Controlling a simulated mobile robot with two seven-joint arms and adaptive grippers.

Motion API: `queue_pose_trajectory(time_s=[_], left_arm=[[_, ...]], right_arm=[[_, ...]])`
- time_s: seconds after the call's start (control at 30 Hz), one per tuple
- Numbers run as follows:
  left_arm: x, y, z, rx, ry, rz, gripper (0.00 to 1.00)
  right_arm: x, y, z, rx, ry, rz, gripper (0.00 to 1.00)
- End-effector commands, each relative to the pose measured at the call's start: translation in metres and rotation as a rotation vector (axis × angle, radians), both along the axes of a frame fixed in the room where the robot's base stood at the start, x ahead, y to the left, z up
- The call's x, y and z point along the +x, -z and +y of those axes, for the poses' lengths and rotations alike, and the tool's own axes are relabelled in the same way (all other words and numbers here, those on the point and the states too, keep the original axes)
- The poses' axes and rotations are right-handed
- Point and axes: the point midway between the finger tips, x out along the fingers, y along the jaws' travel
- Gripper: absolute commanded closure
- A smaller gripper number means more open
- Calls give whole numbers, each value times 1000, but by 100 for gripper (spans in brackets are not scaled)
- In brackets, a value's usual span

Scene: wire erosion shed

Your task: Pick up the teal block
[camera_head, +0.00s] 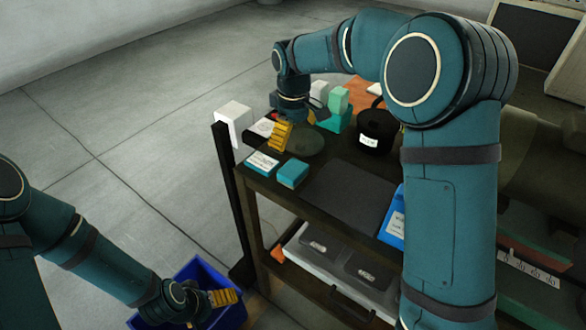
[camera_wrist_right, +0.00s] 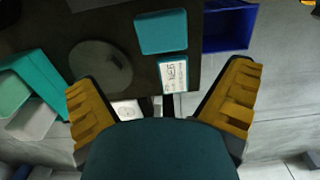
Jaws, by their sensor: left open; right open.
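The teal block (camera_head: 292,173) lies on the dark top of the workbench near its front left edge. In the right wrist view it (camera_wrist_right: 161,32) shows beyond the fingertips, towards the top middle. My right gripper (camera_head: 288,133) is open and empty above the bench, behind the block in the head view. Its two yellow fingers stand wide apart in the right wrist view (camera_wrist_right: 160,88), with nothing between them touched. My left gripper (camera_head: 226,297) is over the blue bin at the lower left, apart from the block; its fingers are seen side-on.
A white-labelled teal box (camera_head: 262,163) lies beside the block. A round grey disc (camera_head: 306,143), a black pot (camera_head: 376,133) and a teal holder (camera_head: 338,118) with a mint block stand behind. The blue bin (camera_head: 205,268) is on the floor. A dark mat (camera_head: 350,194) is bare.

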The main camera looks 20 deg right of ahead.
Motion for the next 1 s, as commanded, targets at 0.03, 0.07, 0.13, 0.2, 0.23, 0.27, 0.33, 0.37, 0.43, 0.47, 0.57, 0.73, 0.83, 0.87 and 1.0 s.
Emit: queue_pose_trajectory(time_s=[0.03,0.07,0.13,0.2,0.23,0.27,0.33,0.37,0.43,0.47,0.57,0.73,0.83,0.87,1.0], left_arm=[[-1,3,0,0,1,2,7],[-1,4,0,0,1,3,7],[-2,6,0,-1,3,4,7],[-3,8,0,-1,4,6,7],[-3,8,0,-1,4,6,7],[-3,9,0,-2,5,7,7],[-3,10,0,-2,5,8,7],[-3,10,0,-2,6,7,7],[-3,10,-1,-2,6,8,7],[-4,10,-1,-2,6,8,7],[-4,12,-1,-2,7,9,7],[-5,17,-1,-3,9,12,7],[-6,18,-1,-3,11,14,7],[-6,18,-1,-3,11,14,7],[-6,19,-1,-4,11,15,7]], right_arm=[[-1,13,0,0,0,4,0],[-1,19,0,0,0,5,0],[-1,32,0,0,0,4,0],[-1,44,0,1,0,3,0],[-1,49,0,1,0,4,0],[-1,53,0,1,1,2,0],[0,59,0,1,1,2,0],[0,61,0,2,1,1,0],[0,64,0,1,1,0,0],[0,66,0,1,1,0,0],[-1,75,0,0,1,3,0],[-2,100,1,0,0,1,0],[-2,112,1,1,0,2,0],[-2,114,1,1,0,1,0],[-2,117,1,1,1,0,0]])
